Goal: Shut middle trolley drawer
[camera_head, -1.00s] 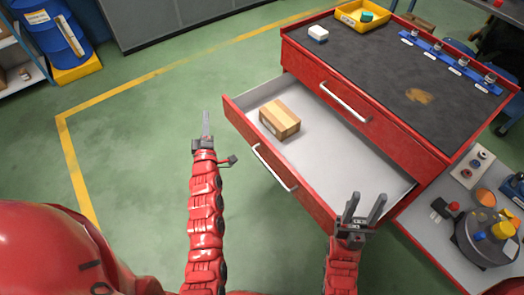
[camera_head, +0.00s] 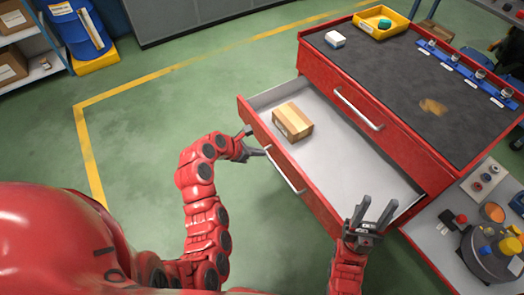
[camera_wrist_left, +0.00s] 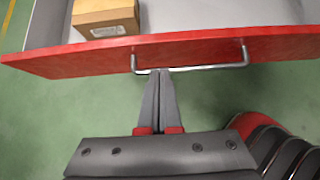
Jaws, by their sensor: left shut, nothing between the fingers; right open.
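The middle drawer (camera_head: 352,166) of the red trolley (camera_head: 385,136) is pulled out, with its pale inside showing. Its red front (camera_head: 318,203) carries a silver handle (camera_head: 287,170). My left gripper (camera_head: 264,152) is shut and empty at the outer side of this front, near the handle's far end. In the left wrist view its closed fingertips (camera_wrist_left: 159,74) lie close to the handle (camera_wrist_left: 205,67), near its left end; contact cannot be told. My right gripper (camera_head: 369,211) is open and empty by the near end of the drawer front.
A cardboard box (camera_head: 293,122) lies inside the open drawer. The drawer above (camera_head: 360,108) is shut. Green floor (camera_head: 150,130) at the left is clear.

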